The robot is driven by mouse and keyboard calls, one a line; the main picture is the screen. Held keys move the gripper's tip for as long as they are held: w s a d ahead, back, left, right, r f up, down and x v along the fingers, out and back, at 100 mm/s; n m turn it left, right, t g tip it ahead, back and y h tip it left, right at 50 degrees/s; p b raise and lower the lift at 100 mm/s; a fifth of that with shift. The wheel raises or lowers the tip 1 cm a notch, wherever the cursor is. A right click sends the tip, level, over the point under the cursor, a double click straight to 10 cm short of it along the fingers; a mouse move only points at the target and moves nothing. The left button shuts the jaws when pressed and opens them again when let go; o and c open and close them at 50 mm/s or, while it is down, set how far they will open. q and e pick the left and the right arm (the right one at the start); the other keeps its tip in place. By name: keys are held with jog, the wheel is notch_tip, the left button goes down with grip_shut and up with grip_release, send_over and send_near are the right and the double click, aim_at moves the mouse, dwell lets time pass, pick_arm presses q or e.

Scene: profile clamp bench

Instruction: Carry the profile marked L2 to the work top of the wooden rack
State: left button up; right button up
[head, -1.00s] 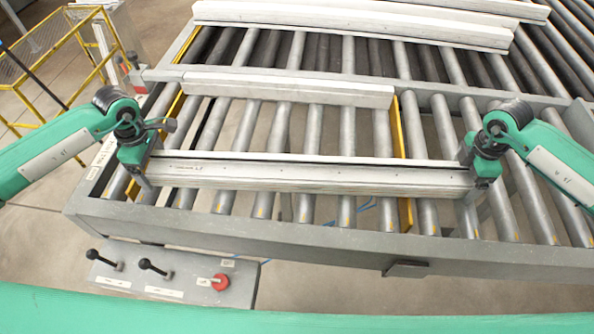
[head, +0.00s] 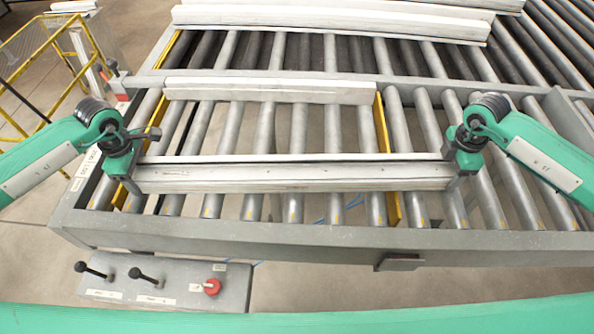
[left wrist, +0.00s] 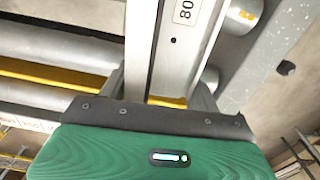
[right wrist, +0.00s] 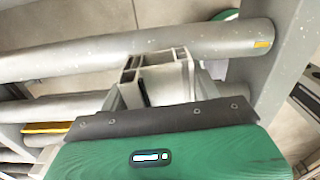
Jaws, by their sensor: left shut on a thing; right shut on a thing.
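A long pale profile (head: 290,176) lies crosswise over the near rollers in the head view, with one of my grippers at each end. I cannot read a mark L2 on it, nor tell whether it touches the rollers. My left gripper (head: 128,182) is shut on its left end; the left wrist view shows the profile (left wrist: 178,50) with a label partly reading 80. My right gripper (head: 458,170) is shut on its right end; the right wrist view shows the hollow end of the profile (right wrist: 165,75). I cannot make out the wooden rack.
A shorter pale profile (head: 270,90) lies behind on the rollers, and longer ones (head: 330,22) lie further back. The roller table's front rail (head: 300,239) runs in front of me. A lever panel (head: 165,284) with a red knob is at lower left. A yellow frame (head: 45,75) stands far left.

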pick_arm(q)
jog(key=shift+r, duration=0.1)
pick_arm(e)
jog(key=shift+r, duration=0.15)
